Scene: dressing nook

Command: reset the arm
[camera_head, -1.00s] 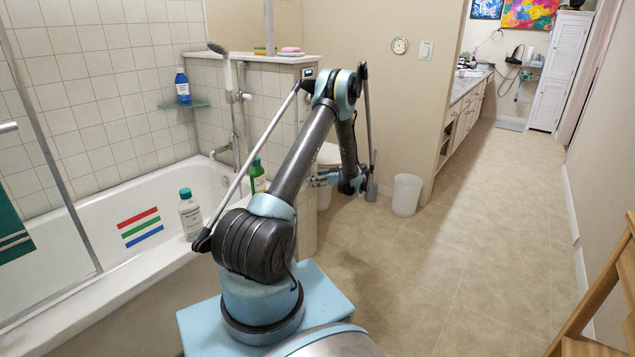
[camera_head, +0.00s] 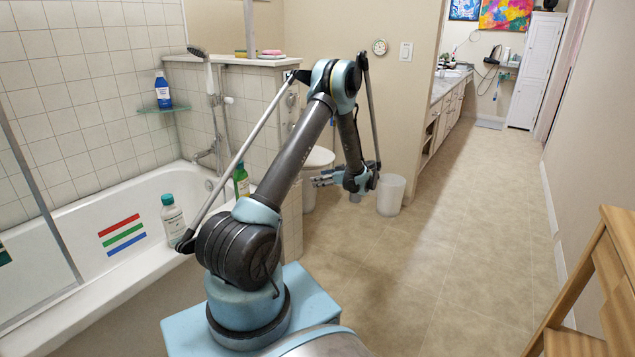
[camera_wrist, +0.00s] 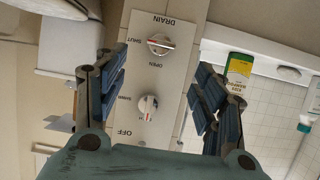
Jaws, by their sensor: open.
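My arm is bent, with its raised elbow in the middle of the head view. My gripper (camera_head: 322,181) hangs at its end, in front of the toilet area and left of the white bin. In the wrist view the two blue-padded fingers of my gripper (camera_wrist: 158,85) stand wide apart with nothing between them. Behind them is a pale panel (camera_wrist: 175,75) with two knobs, an upper one (camera_wrist: 160,44) under the upside-down word DRAIN and a lower one (camera_wrist: 148,105) near OFF. The fingers appear apart from the knobs.
A white bathtub (camera_head: 60,260) with a bottle (camera_head: 172,220) on its rim is at left. A green bottle (camera_head: 241,181) stands behind my arm. A white bin (camera_head: 391,195) and a wooden chair (camera_head: 590,290) are to the right. The floor (camera_head: 470,220) between is clear.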

